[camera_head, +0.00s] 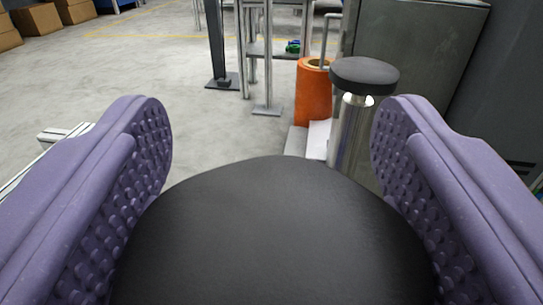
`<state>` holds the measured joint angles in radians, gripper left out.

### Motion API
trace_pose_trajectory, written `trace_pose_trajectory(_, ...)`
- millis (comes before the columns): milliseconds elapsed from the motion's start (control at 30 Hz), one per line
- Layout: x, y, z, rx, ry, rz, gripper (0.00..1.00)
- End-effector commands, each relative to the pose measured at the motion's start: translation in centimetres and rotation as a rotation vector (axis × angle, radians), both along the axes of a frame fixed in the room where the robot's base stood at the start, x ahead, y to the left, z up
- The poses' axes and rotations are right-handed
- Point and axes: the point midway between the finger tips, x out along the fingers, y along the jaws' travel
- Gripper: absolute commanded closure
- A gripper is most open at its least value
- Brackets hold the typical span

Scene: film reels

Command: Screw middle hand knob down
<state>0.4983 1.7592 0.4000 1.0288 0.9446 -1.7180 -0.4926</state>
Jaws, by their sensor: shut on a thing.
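A large black round hand knob (270,235) fills the bottom middle of the view, with its smooth domed top towards the camera. My gripper (272,135) has its two purple studded fingers on the left and right sides of this knob and is shut on it. The fingertips reach past the knob's far edge. The knob's underside and any thread or post below it are hidden. A second black knob (365,74) sits on a shiny metal post (350,130) farther back, just left of the right fingertip and apart from it.
An orange cylinder (313,95) stands behind, left of the second knob. A grey-green cabinet (415,55) is at the back right. Metal frame legs (268,60) stand at the back middle. Cardboard boxes (38,18) are at the far left. Grey floor is open at left.

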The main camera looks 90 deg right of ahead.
Motion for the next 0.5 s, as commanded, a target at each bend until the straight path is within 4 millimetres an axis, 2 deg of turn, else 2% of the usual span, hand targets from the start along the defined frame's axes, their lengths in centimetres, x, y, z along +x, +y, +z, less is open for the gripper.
trace_pose_trajectory(33,0.28,-0.16,0.55,-0.009,-0.007,0.001,0.57)
trace_pose_trajectory(67,0.28,-0.17,0.55,-0.009,-0.007,0.001,0.22)
trace_pose_trajectory(133,0.26,-0.16,0.51,-0.008,-0.007,0.001,0.06)
trace_pose_trajectory(400,0.13,-0.05,0.22,-0.003,-0.003,0.001,0.06)
trace_pose_trajectory(500,0.19,0.62,0.26,-0.003,-0.002,0.003,0.06)
